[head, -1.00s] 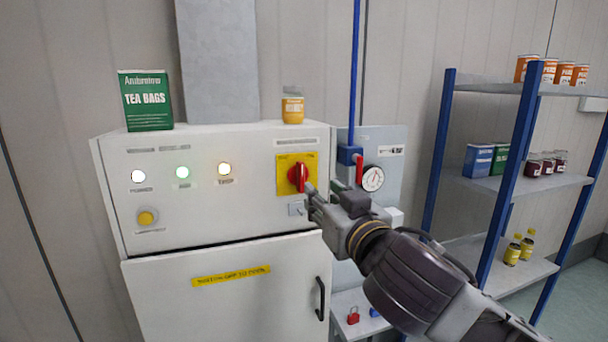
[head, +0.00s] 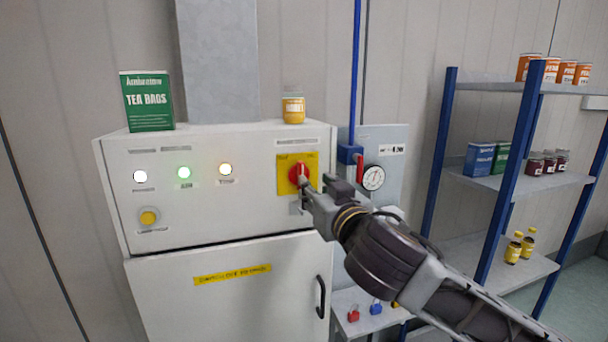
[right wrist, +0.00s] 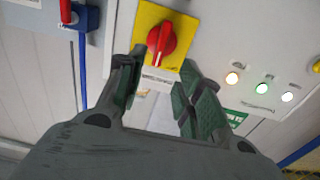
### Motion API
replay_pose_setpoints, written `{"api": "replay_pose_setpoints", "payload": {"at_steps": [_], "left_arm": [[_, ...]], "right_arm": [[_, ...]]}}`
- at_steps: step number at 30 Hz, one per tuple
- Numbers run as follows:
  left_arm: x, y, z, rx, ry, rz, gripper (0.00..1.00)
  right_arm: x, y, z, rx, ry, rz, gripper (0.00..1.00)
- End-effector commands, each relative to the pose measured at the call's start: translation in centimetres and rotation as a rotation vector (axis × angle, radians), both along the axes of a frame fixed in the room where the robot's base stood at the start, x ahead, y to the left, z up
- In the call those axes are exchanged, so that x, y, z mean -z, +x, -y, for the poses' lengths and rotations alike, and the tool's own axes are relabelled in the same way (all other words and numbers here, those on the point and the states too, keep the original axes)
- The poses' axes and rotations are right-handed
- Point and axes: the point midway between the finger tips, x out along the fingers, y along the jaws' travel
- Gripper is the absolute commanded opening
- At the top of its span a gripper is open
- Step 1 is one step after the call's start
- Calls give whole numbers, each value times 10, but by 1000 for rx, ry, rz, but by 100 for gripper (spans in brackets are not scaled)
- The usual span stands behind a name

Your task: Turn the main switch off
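The main switch is a red rotary knob (head: 299,172) on a yellow plate (head: 284,180), on the front of a white cabinet (head: 240,150). In the right wrist view the red knob (right wrist: 162,44) sits just beyond and between the fingertips, its grip ridge tilted on the yellow plate (right wrist: 185,30). My right gripper (head: 312,190) is close to the knob at its lower right, and partly covers the plate's lower corner. Its fingers (right wrist: 162,82) are apart with nothing between them. I cannot tell whether a fingertip touches the knob. My left gripper is out of view.
White, green and amber lamps (head: 184,172) are lit left of the switch. A gauge (head: 373,178) and red lever (head: 359,170) are close right. Blue shelving (head: 510,180) stands further right.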

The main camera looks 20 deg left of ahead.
Motion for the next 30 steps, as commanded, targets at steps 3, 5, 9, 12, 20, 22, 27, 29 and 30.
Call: {"api": "replay_pose_setpoints", "payload": {"at_steps": [3,5,9,12,20,22,27,29,30], "left_arm": [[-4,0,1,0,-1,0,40],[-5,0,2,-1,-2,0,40],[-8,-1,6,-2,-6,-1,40],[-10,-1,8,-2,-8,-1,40],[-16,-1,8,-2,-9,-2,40],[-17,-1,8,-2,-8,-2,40],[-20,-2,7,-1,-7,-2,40],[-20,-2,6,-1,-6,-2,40],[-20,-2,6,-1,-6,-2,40]], "right_arm": [[-1,10,-7,1,-1,-1,36],[-1,15,-10,0,-1,1,36],[-1,27,-17,2,0,0,36],[-1,35,-23,1,-1,1,36],[-1,54,-37,1,-1,1,36],[-1,59,-40,0,-1,1,36],[-1,69,-47,-1,1,-1,36],[0,71,-48,0,-1,-1,36],[0,73,-49,0,-1,-1,36]]}}
